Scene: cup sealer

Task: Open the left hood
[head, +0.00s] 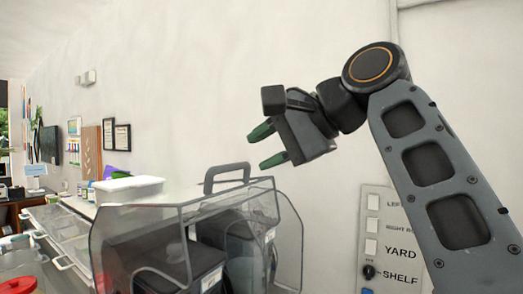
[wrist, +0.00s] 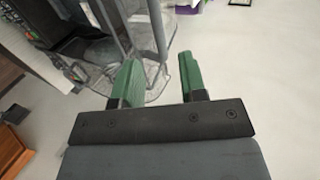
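A clear hood (head: 140,226) with a grey frame covers a dark machine in the lower middle of the head view. A grey handle (head: 227,170) stands up from its top edge. The hood appears lowered over the machine. My gripper (head: 264,146) is open and empty, with two green fingers apart, above and a little right of the handle in the picture. They do not appear to touch it. In the wrist view, my open gripper (wrist: 160,70) shows clear panels and a grey bar beyond the fingers. Only one hood is clearly seen.
A panel with switches and labels (head: 398,250) is on the wall at right. A white-lidded container (head: 128,187) stands behind the hood. A red lid (head: 18,285) is at lower left.

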